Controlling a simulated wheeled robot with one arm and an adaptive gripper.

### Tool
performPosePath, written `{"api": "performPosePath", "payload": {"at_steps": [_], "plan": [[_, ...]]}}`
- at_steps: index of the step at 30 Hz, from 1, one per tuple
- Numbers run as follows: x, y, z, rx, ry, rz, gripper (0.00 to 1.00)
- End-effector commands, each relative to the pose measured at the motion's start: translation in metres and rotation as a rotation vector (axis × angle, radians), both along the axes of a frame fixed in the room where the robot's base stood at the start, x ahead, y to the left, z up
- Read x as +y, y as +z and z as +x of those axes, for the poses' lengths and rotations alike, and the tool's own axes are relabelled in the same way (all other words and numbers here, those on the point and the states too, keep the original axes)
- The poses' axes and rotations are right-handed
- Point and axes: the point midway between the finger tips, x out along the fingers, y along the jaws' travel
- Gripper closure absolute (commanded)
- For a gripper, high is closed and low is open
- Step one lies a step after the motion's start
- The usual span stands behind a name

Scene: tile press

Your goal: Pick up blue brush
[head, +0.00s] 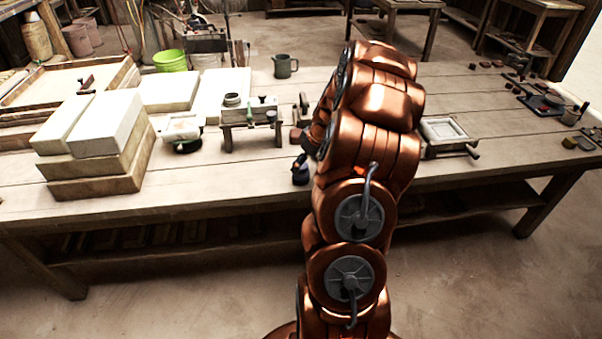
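My copper-coloured arm rises through the middle of the head view and bends over the workbench (235,170). My gripper is not seen; the arm's own links block the view of the bench behind them. A small dark-blue object (300,172) shows near the front of the bench, just left of the arm and partly overlapped by it. Its shape is too small and dark to tell whether it is the blue brush. No other clearly blue brush shows.
Stacked pale blocks (105,122) stand at the bench's left. A small wooden stand (250,112) holds little pots, with a dark mug (285,66) behind. Right of my arm is a framed tile mould (443,131). A dark tray (545,104) and small tools lie far right.

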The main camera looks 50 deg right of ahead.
Motion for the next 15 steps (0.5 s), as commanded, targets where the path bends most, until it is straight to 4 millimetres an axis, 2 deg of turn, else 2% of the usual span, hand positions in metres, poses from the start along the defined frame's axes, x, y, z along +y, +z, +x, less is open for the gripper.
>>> {"api": "performPosePath", "payload": {"at_steps": [5, 15], "plan": [[0.003, -0.007, 0.003, 0.002, 0.0, 0.003, 0.11], [0.009, -0.042, 0.015, 0.004, 0.001, 0.004, 0.11]]}}
